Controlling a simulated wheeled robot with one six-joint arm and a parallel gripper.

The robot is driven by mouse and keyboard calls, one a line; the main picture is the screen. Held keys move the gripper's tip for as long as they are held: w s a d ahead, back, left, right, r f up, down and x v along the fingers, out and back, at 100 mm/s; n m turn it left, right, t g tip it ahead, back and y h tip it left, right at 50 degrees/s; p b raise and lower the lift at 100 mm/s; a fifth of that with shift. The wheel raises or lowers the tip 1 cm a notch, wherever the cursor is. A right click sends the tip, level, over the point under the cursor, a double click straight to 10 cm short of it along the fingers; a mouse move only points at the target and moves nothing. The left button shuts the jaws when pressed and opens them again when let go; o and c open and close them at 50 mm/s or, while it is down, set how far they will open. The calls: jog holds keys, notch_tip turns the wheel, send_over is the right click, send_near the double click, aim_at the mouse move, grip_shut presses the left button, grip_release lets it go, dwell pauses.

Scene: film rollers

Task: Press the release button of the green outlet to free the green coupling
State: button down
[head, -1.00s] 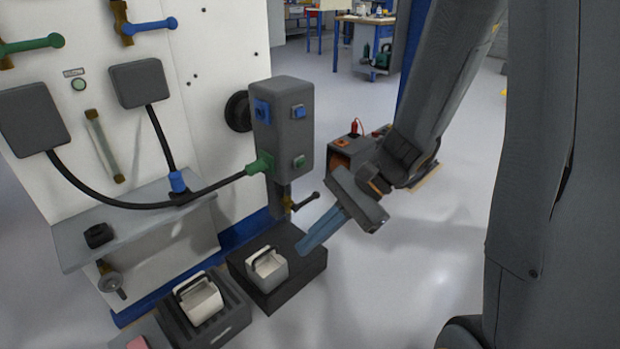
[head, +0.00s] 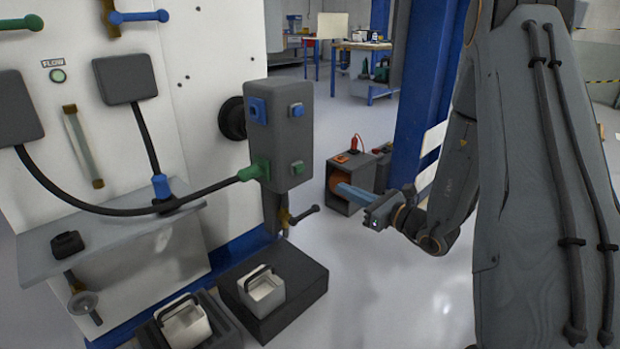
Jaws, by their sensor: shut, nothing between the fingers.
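A grey outlet box (head: 287,140) stands on a post beside the white panel. The green coupling (head: 248,172) sits at the green outlet (head: 263,166) on its lower left side, with a black hose running from it. A small green release button (head: 297,168) is on the box's right-hand face, level with the green outlet. A blue button (head: 296,110) and an empty blue outlet (head: 257,111) are above. My gripper (head: 342,189) is shut and empty, its blue fingers pointing left towards the box, to the right of the green button and apart from it.
A brass valve with a dark handle (head: 300,217) sticks out below the box. White containers (head: 262,290) stand on dark bases below. A blue column (head: 415,95) rises behind my arm.

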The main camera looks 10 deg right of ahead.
aim_at(301, 169)
jog(key=b+x, duration=0.2)
jog(key=x, duration=1.1)
jog(key=shift+w+a, duration=0.3)
jog(key=shift+w, duration=0.1)
jog(key=shift+a, duration=0.1)
